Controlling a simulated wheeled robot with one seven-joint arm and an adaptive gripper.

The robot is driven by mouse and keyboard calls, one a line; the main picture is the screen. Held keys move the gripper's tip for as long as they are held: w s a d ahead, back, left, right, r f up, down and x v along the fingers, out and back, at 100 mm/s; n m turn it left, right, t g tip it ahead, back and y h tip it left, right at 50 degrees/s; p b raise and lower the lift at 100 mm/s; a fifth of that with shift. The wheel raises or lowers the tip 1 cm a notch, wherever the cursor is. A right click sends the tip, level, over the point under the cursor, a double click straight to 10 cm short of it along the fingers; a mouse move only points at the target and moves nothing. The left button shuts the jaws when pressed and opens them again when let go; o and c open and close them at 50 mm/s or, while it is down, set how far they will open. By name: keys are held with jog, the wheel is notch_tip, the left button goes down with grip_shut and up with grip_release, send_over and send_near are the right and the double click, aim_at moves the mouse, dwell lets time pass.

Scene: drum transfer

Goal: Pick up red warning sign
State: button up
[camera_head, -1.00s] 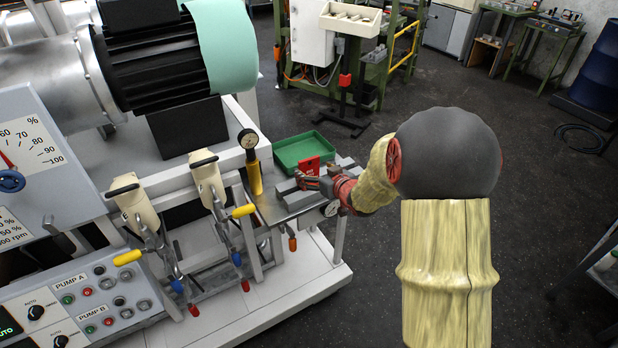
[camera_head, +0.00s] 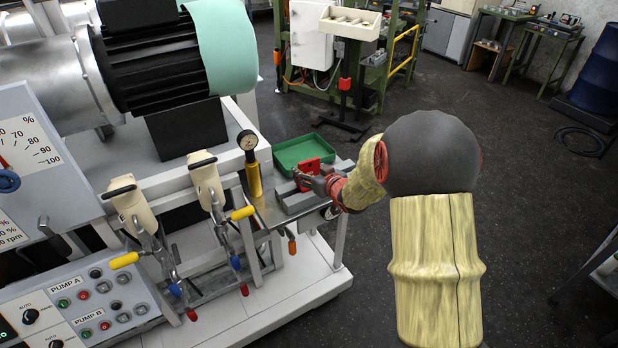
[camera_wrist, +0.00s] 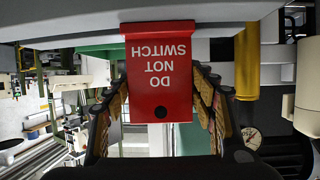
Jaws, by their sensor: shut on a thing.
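The red warning sign (camera_wrist: 160,90) fills the middle of the wrist view, upside down there, with "DO NOT SWITCH" in white letters. My gripper (camera_wrist: 160,112) has one finger on each side of the sign and is shut on it. In the head view the small red sign (camera_head: 310,168) shows at the tip of my gripper (camera_head: 307,178), over the metal side shelf in front of the green tray. The sign's lower part is hidden by the gripper there, and I cannot tell whether it touches the shelf.
The green tray (camera_head: 306,150) sits on the shelf behind the sign. Grey blocks (camera_head: 298,202) lie beside my gripper. Open floor lies to the right.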

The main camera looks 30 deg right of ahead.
jog(key=c, duration=0.5)
